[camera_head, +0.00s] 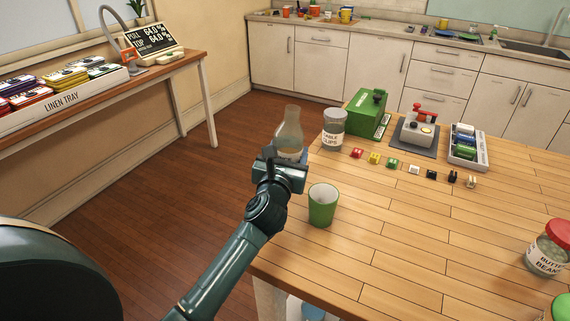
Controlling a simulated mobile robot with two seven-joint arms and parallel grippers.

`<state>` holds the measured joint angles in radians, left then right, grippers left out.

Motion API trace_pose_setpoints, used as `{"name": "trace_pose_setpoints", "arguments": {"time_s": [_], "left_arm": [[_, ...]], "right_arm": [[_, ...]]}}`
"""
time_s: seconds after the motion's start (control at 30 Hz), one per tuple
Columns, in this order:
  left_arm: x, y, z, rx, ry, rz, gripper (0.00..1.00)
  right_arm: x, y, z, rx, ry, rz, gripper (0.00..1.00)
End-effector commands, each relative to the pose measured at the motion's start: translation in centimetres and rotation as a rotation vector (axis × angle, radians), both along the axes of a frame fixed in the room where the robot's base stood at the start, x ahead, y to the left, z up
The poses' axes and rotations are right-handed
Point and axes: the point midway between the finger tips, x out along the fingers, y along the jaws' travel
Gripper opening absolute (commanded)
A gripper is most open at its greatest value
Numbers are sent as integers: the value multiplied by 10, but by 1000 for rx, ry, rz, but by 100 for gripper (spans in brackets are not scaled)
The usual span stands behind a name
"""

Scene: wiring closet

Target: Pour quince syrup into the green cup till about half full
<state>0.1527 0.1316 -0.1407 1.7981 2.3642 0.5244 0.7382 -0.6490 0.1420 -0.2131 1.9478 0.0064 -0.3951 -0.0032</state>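My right gripper is out of view.
The wooden table (420,240) is clear right of the cup. A labelled jar (333,128), green box (367,113), grey device (418,128) and tray (467,149) stand behind, with small coloured pieces before them. A red-lidded bean jar (548,250) stands at right.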

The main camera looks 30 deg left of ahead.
Motion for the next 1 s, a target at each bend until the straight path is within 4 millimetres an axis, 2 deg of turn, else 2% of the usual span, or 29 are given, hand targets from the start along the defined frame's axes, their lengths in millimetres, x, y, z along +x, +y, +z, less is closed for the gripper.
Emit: {"name": "trace_pose_setpoints", "arguments": {"time_s": [0.03, 0.1, 0.37, 1.0], "left_arm": [[0, -4, 8, -26, -5, -4, 26], [0, -12, 3, -122, -4, -2, 26], [0, -9, 4, -121, -5, -1, 26], [-1, 48, 41, -119, -5, 0, 26]], "right_arm": [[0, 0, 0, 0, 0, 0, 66], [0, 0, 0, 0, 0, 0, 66], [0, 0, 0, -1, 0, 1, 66], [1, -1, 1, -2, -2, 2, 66]]}}
